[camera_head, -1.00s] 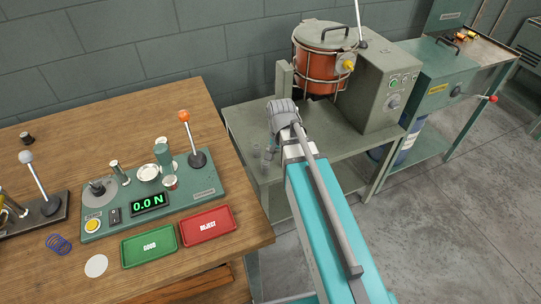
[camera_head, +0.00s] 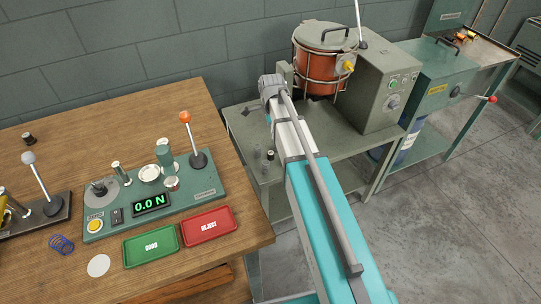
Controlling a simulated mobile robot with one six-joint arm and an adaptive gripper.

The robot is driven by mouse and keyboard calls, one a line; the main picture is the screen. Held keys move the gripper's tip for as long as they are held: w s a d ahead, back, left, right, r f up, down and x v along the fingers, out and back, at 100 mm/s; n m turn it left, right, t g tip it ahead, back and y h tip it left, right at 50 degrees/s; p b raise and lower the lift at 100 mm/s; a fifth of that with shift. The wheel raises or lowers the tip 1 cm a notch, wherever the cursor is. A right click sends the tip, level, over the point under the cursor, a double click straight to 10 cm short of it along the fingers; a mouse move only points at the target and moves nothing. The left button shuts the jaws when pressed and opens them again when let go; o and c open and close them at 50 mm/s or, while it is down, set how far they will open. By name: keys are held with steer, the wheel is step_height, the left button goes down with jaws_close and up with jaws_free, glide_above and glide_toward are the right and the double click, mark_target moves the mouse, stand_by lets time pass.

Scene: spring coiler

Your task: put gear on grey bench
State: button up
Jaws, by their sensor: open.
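The grey bench (camera_head: 333,155) stands right of the wooden table, with a machine on it. My gripper (camera_head: 270,88) is over the left back part of this bench, at the far end of my turquoise arm. It is open, but its fingers are mostly hidden behind the wrist. A small dark shape (camera_head: 246,111) shows just left of it; I cannot tell whether it is a fingertip or a loose part. I cannot make out a clear gear. Several small grey and dark pieces (camera_head: 270,155) stand on the bench left of my arm.
A caged orange drum (camera_head: 319,75) and a grey control box (camera_head: 379,85) occupy the back of the bench. The wooden table (camera_head: 110,120) holds a force tester (camera_head: 205,185), a green tray (camera_head: 151,246), a red tray (camera_head: 208,226) and a blue spring (camera_head: 62,244). Bare floor lies right.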

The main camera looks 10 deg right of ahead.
mark_target(270, 153)
steer(key=shift+w, duration=0.15)
stand_by(0.3)
step_height(270, 153, down, 9)
steer(key=b, duration=0.8)
steer(key=shift+r+b, duration=0.2)
steer(key=shift+b, duration=0.15)
steer(key=shift+f, duration=0.1)
steer(key=shift+a+f+b, duration=0.15)
steer(key=shift+f+b, duration=2.35)
steer(key=shift+b, duration=0.1)
jaws_close()
